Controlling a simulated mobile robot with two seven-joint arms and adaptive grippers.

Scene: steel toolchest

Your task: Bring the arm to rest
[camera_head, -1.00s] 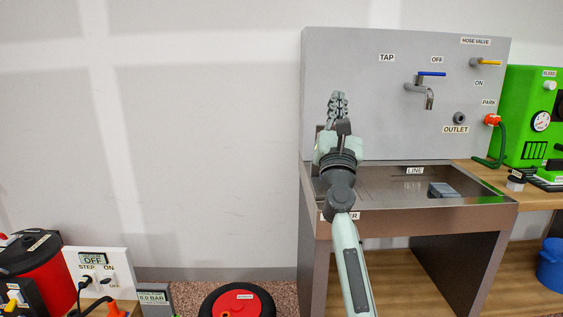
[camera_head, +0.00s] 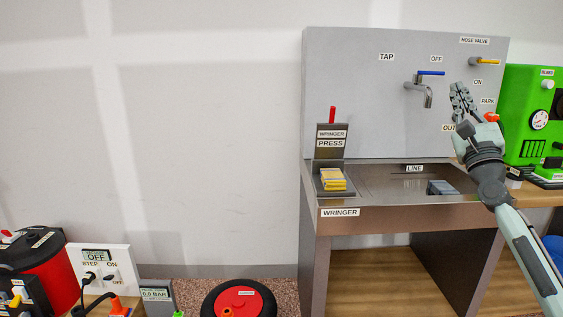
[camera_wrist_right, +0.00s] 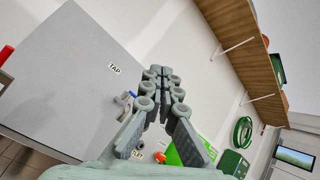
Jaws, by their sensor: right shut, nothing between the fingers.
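My right gripper (camera_head: 463,100) is raised at the right side of the steel sink unit, in front of its grey back panel. It points upward, and its fingers are shut with nothing between them. The fingers also fill the middle of the right wrist view (camera_wrist_right: 161,88), pointing up past the panel. The right arm comes in from the lower right corner of the head view. It hides the outlet and part of the hose by the park fitting. My left gripper is in neither current view.
The sink unit (camera_head: 345,222) has a tap (camera_head: 428,90) with a blue lever and a wringer press (camera_head: 331,142) holding a yellow block (camera_head: 333,180). A grey-blue block (camera_head: 440,188) lies in the basin. A green machine (camera_head: 535,115) stands right of my arm. Wall space at left is clear.

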